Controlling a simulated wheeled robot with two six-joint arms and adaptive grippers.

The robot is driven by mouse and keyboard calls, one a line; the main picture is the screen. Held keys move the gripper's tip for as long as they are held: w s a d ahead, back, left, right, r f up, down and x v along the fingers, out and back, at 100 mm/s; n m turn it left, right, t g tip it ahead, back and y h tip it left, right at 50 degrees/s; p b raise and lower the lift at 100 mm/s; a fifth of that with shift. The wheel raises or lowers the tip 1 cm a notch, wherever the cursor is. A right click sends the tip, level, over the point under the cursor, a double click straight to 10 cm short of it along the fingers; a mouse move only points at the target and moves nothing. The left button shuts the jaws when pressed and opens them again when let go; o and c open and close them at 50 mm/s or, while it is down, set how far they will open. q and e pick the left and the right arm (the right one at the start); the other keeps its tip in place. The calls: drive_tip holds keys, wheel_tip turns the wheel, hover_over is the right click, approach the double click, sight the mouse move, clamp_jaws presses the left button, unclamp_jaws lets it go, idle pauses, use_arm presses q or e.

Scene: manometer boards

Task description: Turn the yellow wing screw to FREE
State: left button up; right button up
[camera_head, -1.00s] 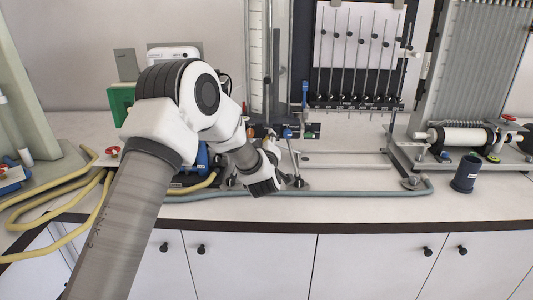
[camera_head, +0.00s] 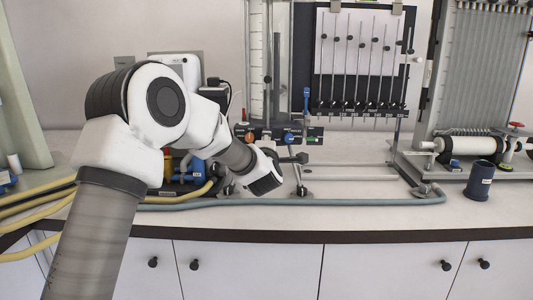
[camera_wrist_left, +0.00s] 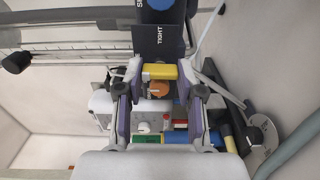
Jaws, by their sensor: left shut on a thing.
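The yellow wing screw (camera_wrist_left: 160,71) shows in the left wrist view as a short bar lying crosswise between my fingers. My left gripper (camera_wrist_left: 160,75) is shut on it, with one finger at each end. A dark plate (camera_wrist_left: 160,40) with the word TIGHT lies just above the screw in that view. The word FREE is not readable. In the head view my left gripper (camera_head: 265,172) is at the foot of the middle board, and the wing screw cannot be made out there. My right gripper is not in view.
An orange knob (camera_wrist_left: 158,89) sits close to the screw. In the head view, a blue knob (camera_head: 289,138) is near the gripper. A grey hose (camera_head: 330,202) runs along the bench front. A dark blue cup (camera_head: 480,180) stands right. Yellow hoses (camera_head: 40,200) lie left.

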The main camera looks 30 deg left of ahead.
use_arm(q)
drive_tip(key=shift+n, duration=0.3)
drive_tip(key=o, duration=1.2)
drive_tip(key=shift+c, duration=0.2)
drive_tip(key=shift+s, duration=0.1)
drive_tip(key=v, duration=1.2)
drive_tip(key=shift+f, duration=0.15)
